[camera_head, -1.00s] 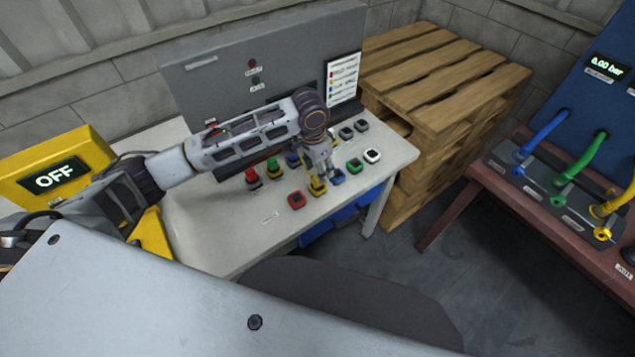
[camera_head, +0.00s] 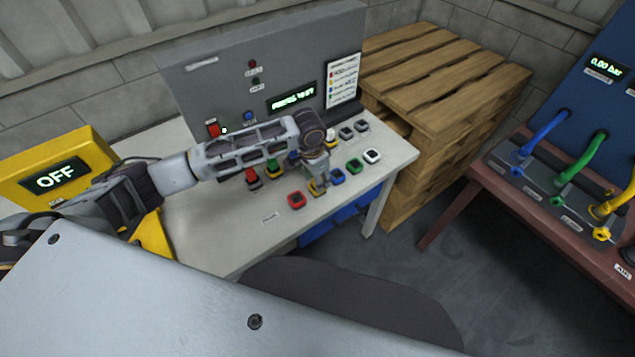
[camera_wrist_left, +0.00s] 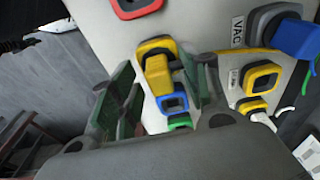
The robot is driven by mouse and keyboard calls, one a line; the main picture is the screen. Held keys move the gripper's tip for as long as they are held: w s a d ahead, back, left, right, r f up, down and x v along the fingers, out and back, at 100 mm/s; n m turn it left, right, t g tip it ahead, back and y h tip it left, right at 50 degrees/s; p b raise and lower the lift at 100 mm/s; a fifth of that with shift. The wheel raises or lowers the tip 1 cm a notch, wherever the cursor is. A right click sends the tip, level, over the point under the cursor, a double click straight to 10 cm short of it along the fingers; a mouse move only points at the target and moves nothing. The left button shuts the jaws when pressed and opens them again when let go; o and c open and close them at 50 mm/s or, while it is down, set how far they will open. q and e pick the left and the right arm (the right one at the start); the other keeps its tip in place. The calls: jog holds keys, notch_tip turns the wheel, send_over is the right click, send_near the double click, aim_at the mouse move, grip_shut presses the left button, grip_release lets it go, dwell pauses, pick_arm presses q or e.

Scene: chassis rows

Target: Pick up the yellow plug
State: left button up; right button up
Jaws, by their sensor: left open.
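The yellow plug (camera_wrist_left: 159,75) stands in a yellow-rimmed square socket (camera_wrist_left: 155,44) in the front row on the grey bench. My left gripper (camera_wrist_left: 163,88) is open and points down over it. In the left wrist view the plug lies between the two spread fingers, nearer the right one; contact cannot be told. In the head view my left gripper (camera_head: 317,176) covers most of the plug, and a bit of the yellow socket (camera_head: 318,189) shows below it. My right gripper is not in view.
Beside the yellow socket are a red socket (camera_head: 297,200) and a blue socket (camera_head: 338,177), with a green socket (camera_head: 354,166) beyond. A grey panel (camera_head: 220,85) backs the bench; pallets (camera_head: 440,80) stand right.

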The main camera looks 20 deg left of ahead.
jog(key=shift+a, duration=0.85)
pick_arm(q)
jog(key=shift+c, duration=0.4)
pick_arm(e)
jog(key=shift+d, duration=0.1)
pick_arm(q)
grip_shut()
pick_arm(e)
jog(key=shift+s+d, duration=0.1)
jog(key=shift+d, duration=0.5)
